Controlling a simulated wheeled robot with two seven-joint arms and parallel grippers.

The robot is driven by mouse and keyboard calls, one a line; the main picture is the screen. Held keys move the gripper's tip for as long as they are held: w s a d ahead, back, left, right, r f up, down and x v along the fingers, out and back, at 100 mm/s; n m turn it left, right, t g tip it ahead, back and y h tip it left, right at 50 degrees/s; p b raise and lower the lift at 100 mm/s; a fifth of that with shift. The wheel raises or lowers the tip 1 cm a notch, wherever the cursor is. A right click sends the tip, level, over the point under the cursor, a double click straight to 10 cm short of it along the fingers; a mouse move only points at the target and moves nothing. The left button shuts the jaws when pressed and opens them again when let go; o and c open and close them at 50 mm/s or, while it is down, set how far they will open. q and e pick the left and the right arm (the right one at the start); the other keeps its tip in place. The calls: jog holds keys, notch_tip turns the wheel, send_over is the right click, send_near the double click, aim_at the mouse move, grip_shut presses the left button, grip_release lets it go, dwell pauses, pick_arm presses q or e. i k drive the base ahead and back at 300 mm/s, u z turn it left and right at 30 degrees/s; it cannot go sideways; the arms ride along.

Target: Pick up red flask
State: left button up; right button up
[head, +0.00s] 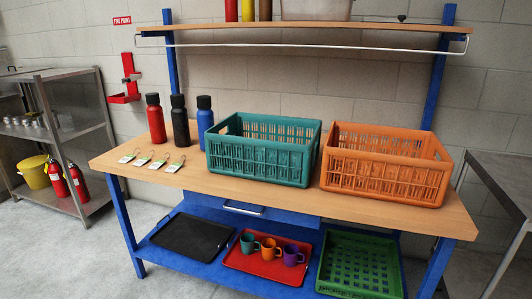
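The red flask (156,119) stands upright on the wooden tabletop, at the left of a row of flasks near the back left. It has a black cap. A black flask (180,123) and a blue flask (205,119) stand just to its right, with small gaps between them. Neither of my grippers shows in the head view.
The workbench (300,200) carries a teal crate (262,158) and an orange crate (385,176) right of the flasks. Several tags (143,161) lie before the flasks. A rail (300,45) and shelf hang above. Trays and mugs fill the lower shelf. Floor at front left is clear.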

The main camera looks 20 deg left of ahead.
aim_at(155, 112)
jog(key=z, duration=0.25)
jog(key=k, duration=0.3)
jog(key=u, duration=0.8)
jog(key=i, duration=0.95)
jog(key=u, duration=0.95)
